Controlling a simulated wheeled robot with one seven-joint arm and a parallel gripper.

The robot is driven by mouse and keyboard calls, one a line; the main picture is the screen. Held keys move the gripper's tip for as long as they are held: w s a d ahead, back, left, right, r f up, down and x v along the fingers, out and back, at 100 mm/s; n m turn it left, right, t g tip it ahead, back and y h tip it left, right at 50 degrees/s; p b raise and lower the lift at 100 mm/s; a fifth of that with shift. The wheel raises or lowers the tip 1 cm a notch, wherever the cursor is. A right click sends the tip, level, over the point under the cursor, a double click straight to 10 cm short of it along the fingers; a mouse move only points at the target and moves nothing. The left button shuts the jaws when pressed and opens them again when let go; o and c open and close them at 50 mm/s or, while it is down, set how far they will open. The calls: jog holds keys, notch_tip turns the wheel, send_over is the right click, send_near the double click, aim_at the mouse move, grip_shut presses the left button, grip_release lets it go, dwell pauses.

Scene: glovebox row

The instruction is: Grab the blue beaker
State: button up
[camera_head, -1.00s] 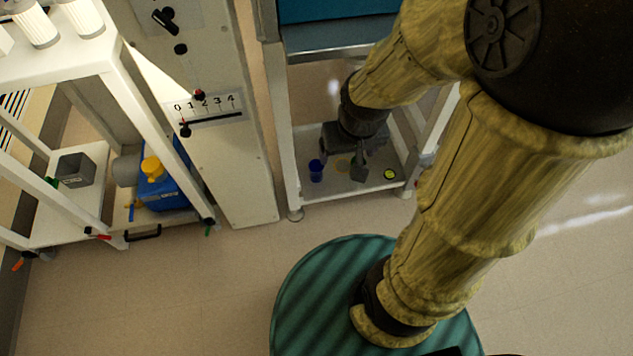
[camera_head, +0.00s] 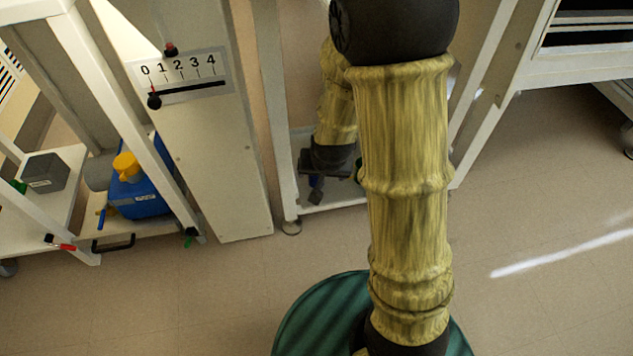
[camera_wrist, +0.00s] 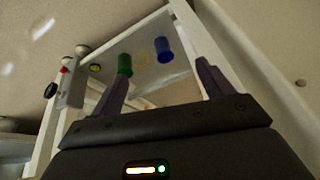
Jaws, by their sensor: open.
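The blue beaker (camera_wrist: 163,49) stands on the white lower shelf (camera_wrist: 186,66) in the wrist view, beyond my fingertips and between their lines. My gripper (camera_wrist: 162,68) is open and empty, with a finger on either side of the view. A green vessel (camera_wrist: 125,65) is close to the left finger, which partly covers it. In the head view my gripper (camera_head: 313,180) is low over the shelf.
A small yellow-green round item (camera_wrist: 95,67) lies on the shelf left of the green vessel. White frame posts (camera_head: 276,130) flank the shelf. A panel with a numbered slider (camera_head: 185,78) and a rack with a blue jug (camera_head: 140,192) stand at left. The floor at right is clear.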

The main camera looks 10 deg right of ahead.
jog(key=w+f+m+t+h, duration=0.2)
jog(key=w+f, duration=0.2)
jog(key=f, duration=0.5)
jog(key=w+f+m+t+h, duration=0.15)
jog(key=w+f, duration=0.25)
jog(key=f, duration=0.5)
jog(key=s+d+f+n+t+y, duration=0.1)
jog(key=s+f+n+t, duration=0.4)
jog(key=f+t, duration=0.3)
jog(key=shift+s+f+t, duration=0.25)
jog(key=shift+s+t, duration=0.05)
jog(key=shift+t, duration=0.55)
jog(key=w+b, duration=0.2)
jog(key=w, duration=0.2)
jog(key=w+d+b, duration=0.1)
jog(key=w+b, duration=0.1)
jog(key=w, duration=0.2)
jog(key=w+b, duration=0.2)
jog(key=w, duration=0.1)
jog(key=shift+w+d+f, duration=0.15)
jog(key=shift+w+d, duration=0.1)
jog(key=shift+w, duration=0.3)
jog(key=shift+w, duration=0.1)
